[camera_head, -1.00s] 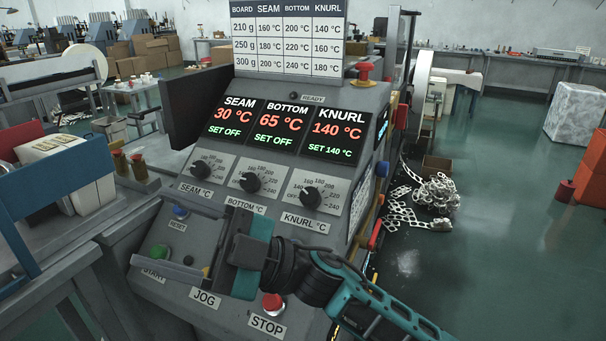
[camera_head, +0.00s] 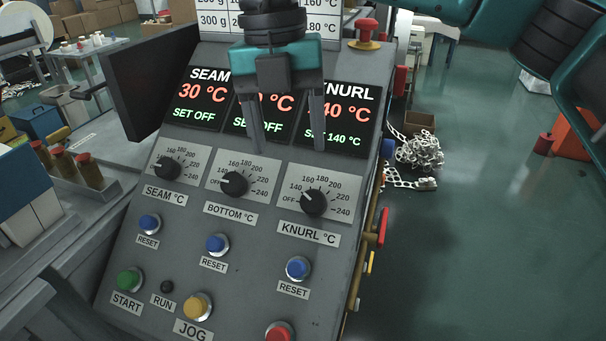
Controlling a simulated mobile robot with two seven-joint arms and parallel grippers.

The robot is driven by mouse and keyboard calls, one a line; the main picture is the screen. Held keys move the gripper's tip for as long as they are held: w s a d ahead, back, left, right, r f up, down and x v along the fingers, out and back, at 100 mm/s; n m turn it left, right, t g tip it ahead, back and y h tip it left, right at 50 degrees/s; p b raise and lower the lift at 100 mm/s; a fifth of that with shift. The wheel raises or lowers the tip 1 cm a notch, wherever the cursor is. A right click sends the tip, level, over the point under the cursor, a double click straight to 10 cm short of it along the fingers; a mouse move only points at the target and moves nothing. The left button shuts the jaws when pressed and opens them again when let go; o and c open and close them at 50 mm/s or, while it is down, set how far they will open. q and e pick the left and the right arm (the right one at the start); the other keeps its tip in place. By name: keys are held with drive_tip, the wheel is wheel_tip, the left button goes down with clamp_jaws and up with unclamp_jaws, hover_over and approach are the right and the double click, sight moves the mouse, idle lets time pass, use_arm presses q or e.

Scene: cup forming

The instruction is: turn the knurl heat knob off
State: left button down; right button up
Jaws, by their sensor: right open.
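The knurl heat knob (camera_head: 314,203) is a round black knob on a pale dial plate, the rightmost of three. Its white pointer mark faces up and left, near the 140 mark, away from OFF. The KNURL display (camera_head: 346,112) above it shows a green set line of 140 °C, partly covered by a finger. My right gripper (camera_head: 289,149) hangs in front of the displays with its two fingers spread and empty. Its fingertips are above and left of the knurl knob, apart from it in the picture. My left gripper is out of view.
The seam knob (camera_head: 169,171) and bottom knob (camera_head: 234,183) are to the left. Blue reset buttons, including the knurl one (camera_head: 298,267), lie below. A red mushroom button (camera_head: 367,30) stands at the panel's top right. A red stop button (camera_head: 279,332) is at the bottom.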

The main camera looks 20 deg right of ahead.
sight(310, 196)
drive_tip(key=shift+m+t+h, duration=0.3)
drive_tip(key=shift+h, duration=0.1)
drive_tip(key=d+f, duration=0.1)
drive_tip(key=f, duration=0.2)
drive_tip(key=d+f, duration=0.1)
drive_tip(key=f, duration=0.3)
drive_tip(key=d+f, duration=0.1)
drive_tip(key=f, duration=0.3)
drive_tip(key=shift+w+d+f, duration=0.1)
drive_tip(key=shift+d+f, duration=0.05)
drive_tip(key=shift+d, duration=0.05)
drive_tip(key=shift+c, duration=0.3)
drive_tip(key=c, duration=1)
drive_tip(key=shift+a+n+h, duration=0.2)
drive_tip(key=shift+n+h, duration=0.6)
drive_tip(key=shift+n, duration=0.4)
drive_tip(key=shift+w+a+n+h+b, duration=0.1)
drive_tip(key=shift+n+h+b, duration=0.6)
drive_tip(key=shift+n, duration=0.5)
